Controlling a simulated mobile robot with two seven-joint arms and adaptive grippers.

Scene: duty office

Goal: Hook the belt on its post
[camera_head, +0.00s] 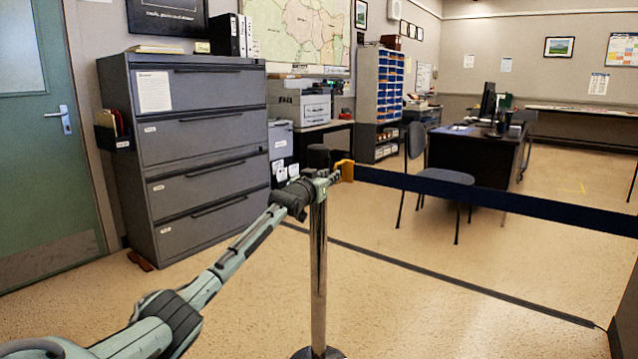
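The dark blue belt (490,199) runs taut from the right edge to its yellow end piece (346,170). My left gripper (335,177) is at this end piece and appears shut on it; the fingertips are small here. The silver post (318,270) stands upright on a round base, with a dark cap (318,155) on top. My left gripper and wrist cover the post just below the cap. The yellow end is just right of the post top; I cannot tell whether they touch. My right gripper is not in view.
A grey filing cabinet (205,165) stands behind my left arm, beside a green door (45,130). A chair (445,177) and a dark desk (470,150) stand beyond the belt. A dark line (440,278) crosses the floor.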

